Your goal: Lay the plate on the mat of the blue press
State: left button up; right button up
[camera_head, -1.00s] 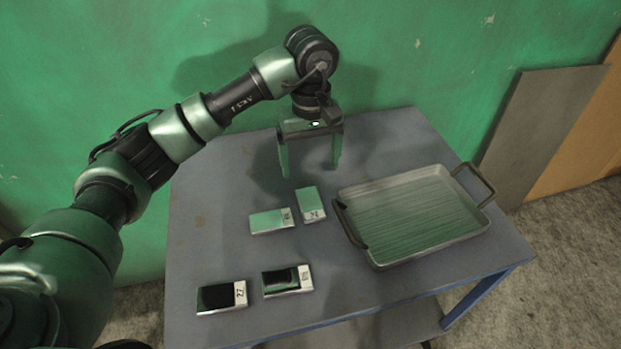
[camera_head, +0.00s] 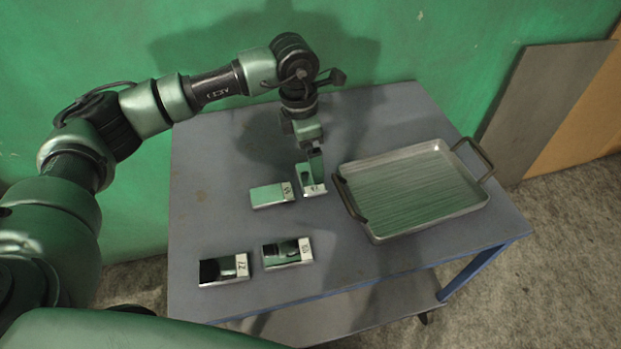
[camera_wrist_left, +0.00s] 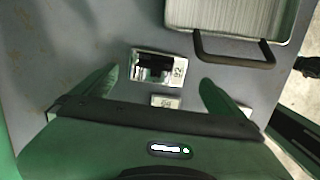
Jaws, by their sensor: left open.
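Several small reflective plates with white labelled ends lie on the blue-grey table. The back right plate (camera_head: 311,188) is partly hidden by my left gripper (camera_head: 311,160), which hangs over it. The back left plate (camera_head: 270,196) lies beside it. A front left plate (camera_head: 216,270) and a front right plate (camera_head: 284,253) lie nearer. In the left wrist view my gripper (camera_wrist_left: 158,78) is open. A labelled plate (camera_wrist_left: 152,66) shows ahead between the fingers, and another label (camera_wrist_left: 165,101) shows nearer, its plate mostly hidden. I cannot tell contact. No blue press or mat is recognisable.
A metal tray (camera_head: 377,226) with dark handles stands on the table (camera_head: 200,150), right of the plates. Its handle (camera_wrist_left: 236,58) shows near the right finger in the left wrist view. A green wall is behind. Grey and brown panels lean at the right. The table's front right is clear.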

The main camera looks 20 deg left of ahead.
aim_at(310, 176)
pick_arm(q)
notch_tip(310, 176, down, 7)
jog(key=b, duration=0.2)
jog(key=shift+w+a+r+b, duration=0.1)
jog(key=shift+w+a+b, duration=0.05)
jog(key=shift+b, duration=0.25)
jog(key=shift+r, duration=0.15)
jog(key=c, duration=1.8)
